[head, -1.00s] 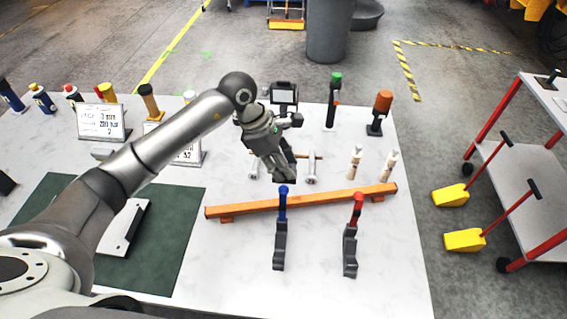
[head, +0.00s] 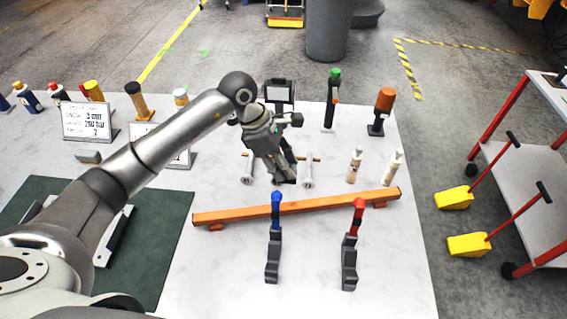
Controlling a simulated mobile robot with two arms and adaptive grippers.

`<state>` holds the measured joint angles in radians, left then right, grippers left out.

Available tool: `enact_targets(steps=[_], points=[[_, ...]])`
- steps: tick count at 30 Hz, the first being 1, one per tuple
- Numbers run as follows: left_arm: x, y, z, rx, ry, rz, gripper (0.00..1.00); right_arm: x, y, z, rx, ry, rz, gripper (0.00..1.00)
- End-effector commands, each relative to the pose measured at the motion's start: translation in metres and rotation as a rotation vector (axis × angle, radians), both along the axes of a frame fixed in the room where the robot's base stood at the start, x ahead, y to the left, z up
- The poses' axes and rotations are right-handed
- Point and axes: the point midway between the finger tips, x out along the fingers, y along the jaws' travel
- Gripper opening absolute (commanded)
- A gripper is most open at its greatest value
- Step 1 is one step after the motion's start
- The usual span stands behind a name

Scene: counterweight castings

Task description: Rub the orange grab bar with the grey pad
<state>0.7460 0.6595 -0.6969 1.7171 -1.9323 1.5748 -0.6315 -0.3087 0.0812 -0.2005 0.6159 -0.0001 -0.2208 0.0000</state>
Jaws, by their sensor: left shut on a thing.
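The orange grab bar (head: 330,203) lies slantwise across the white table, its right end farther from me, on short feet. My left gripper (head: 284,172) is above the table just behind the bar's middle, pointing down and shut. A small dark grey piece at its fingertips looks like the grey pad (head: 287,181); it is mostly hidden by the fingers. I see a gap in the picture between the fingertips and the bar, but cannot tell their height above the table. My right gripper is not in view.
A blue-topped clamp (head: 274,240) and a red-topped clamp (head: 350,250) stand in front of the bar. Two pale bottles (head: 355,166) and an orange-topped tool (head: 382,110) stand behind its right side. A green mat (head: 150,250) lies at left. The front right table is clear.

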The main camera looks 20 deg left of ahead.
Motion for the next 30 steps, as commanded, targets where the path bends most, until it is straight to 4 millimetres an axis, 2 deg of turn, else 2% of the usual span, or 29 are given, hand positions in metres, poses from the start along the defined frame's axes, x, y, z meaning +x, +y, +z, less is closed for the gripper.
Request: enact_targets(steps=[1,9,22,30], points=[[0.0,0.0,-0.014,0.0,0.0,0.0,0.04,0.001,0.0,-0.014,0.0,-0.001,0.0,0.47],[0.0,0.0,-0.047,0.0,0.0,0.0,0.04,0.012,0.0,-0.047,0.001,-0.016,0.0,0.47],[-0.001,-0.003,-0.063,-0.001,0.0,-0.001,0.04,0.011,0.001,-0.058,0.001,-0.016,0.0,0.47],[-0.004,-0.01,-0.087,0.0,0.002,-0.006,0.04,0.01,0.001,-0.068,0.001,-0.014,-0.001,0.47]])
